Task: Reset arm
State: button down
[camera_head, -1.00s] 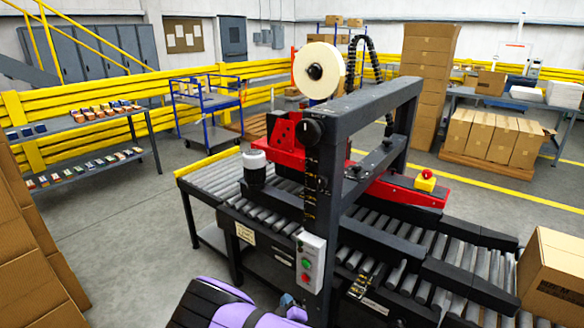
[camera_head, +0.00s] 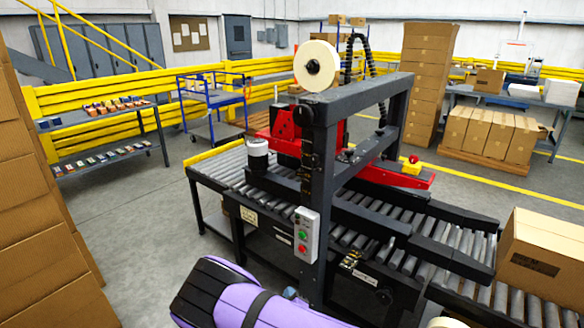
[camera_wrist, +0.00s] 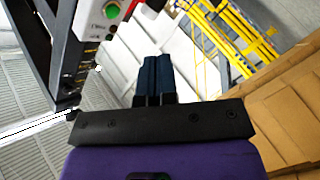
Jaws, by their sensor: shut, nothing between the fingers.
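My gripper (camera_wrist: 154,80) shows in the wrist view, its two dark fingers together with nothing between them. The purple and black arm (camera_head: 235,300) at the bottom of the head view is mine; it is in front of the taping machine's near side, and the fingers cannot be made out there. The taping machine (camera_head: 362,92) has a dark frame, a tape roll and red parts. Its control box (camera_head: 306,235) with a green and a red button is just beyond my arm, and it shows at the top left of the wrist view (camera_wrist: 107,14). My gripper touches nothing that I can see.
A cardboard box (camera_head: 545,262) sits on the roller conveyor (camera_head: 410,255) at right. Stacked cartons (camera_head: 35,235) stand close at left. A shelf table (camera_head: 100,141) and a blue cart (camera_head: 212,100) are farther back. Grey floor (camera_head: 140,215) is clear between cartons and conveyor.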

jog(key=w+d+r+m+g+h, duration=0.1)
jog(key=w+d+r+m+g, duration=0.2)
jog(key=r, duration=0.7)
jog(key=w+d+r+m+g+h, duration=0.1)
jog(key=w+r+m+g, duration=0.25)
jog(key=r, duration=0.65)
jog(key=s+d+r+m+g+y, duration=0.1)
jog(key=s+d+r, duration=0.15)
jog(key=r, duration=0.45)
jog(key=s+d+r+m, duration=0.1)
jog(key=d+r, duration=0.3)
jog(key=r, duration=0.3)
jog(key=s+d+r+m+g+y, duration=0.1)
jog(key=d+r, duration=0.2)
jog(key=r, duration=0.3)
jog(key=s+d+r+g, duration=0.2)
jog(key=s+d+r, duration=0.7)
jog(key=s+r, duration=0.45)
jog(key=s+d+r+h, duration=0.1)
jog(key=s+d, duration=0.3)
jog(key=s, duration=0.6)
jog(key=s+d+r, duration=0.3)
jog(key=s+d, duration=0.1)
jog(key=s, duration=0.7)
jog(key=shift+d+m+g+h, duration=0.25)
jog(key=shift+m+g+h, duration=0.15)
jog(key=shift+m+g, duration=0.05)
jog(key=c, duration=1.8)
grip_release()
